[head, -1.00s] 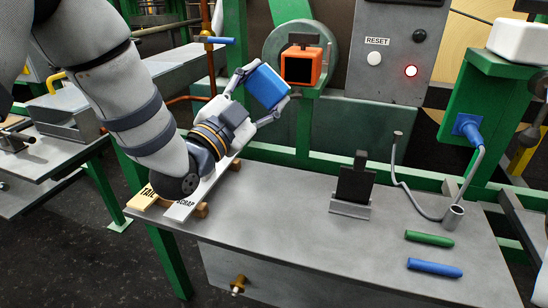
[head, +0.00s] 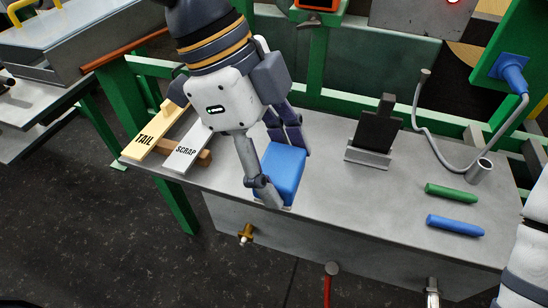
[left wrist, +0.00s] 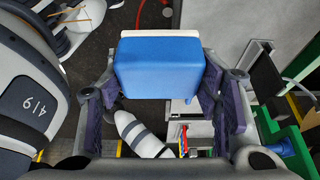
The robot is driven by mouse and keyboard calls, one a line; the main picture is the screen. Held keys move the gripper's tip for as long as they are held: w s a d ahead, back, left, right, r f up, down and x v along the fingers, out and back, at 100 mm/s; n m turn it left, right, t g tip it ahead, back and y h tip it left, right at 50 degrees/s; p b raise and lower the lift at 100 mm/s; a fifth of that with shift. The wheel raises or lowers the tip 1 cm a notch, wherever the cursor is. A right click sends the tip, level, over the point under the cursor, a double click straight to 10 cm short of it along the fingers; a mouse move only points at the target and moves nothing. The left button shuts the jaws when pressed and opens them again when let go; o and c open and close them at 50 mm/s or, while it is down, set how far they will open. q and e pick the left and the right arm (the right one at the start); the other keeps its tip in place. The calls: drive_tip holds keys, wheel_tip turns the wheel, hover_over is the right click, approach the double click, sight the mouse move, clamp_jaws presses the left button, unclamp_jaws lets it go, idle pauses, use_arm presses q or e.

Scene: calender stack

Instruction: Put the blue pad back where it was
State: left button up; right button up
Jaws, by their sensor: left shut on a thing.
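The blue pad (head: 284,172) is a chunky block with a pale backing strip. My left gripper (head: 282,178) is shut on it, one finger on each side, and points down over the front part of the grey bench top (head: 340,205). I cannot tell whether the pad touches the bench. In the left wrist view the pad (left wrist: 160,68) sits between the two purple-lined fingers. The bench surface under the pad is hidden. My right gripper is out of view; only part of my right arm shows at the lower right edge.
A black block stands upright in a grey holder (head: 368,157) to the right of the pad. A TAIL board (head: 148,140) and SCRAP board (head: 187,151) lie on the left. Green (head: 452,193) and blue (head: 455,225) sticks lie right, near a bent grey pipe (head: 420,130). An orange block (head: 316,4) shows at the top.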

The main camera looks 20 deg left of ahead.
use_arm(q)
drive_tip(key=w+a+f, duration=0.1)
drive_tip(key=w+f, duration=0.2)
drive_tip(key=w, duration=0.1)
drive_tip(key=w+a+f+b, duration=0.1)
drive_tip(key=w+f, duration=0.2)
drive_tip(key=w+a+f+b, duration=0.1)
drive_tip(key=w+f, duration=0.2)
drive_tip(key=w, duration=0.1)
drive_tip(key=shift+w+a+f, duration=0.15)
drive_tip(key=shift+w+a, duration=0.2)
drive_tip(key=f, duration=0.3)
drive_tip(key=shift+w+a+f+b, duration=0.1)
drive_tip(key=shift+w+f+b, duration=0.1)
drive_tip(key=shift+f+b, duration=0.1)
drive_tip(key=shift+c, duration=0.6)
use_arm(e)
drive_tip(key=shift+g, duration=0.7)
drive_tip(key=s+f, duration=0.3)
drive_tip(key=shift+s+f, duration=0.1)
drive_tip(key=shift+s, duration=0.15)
use_arm(q)
drive_tip(key=o, duration=1.2)
drive_tip(key=shift+o, duration=0.2)
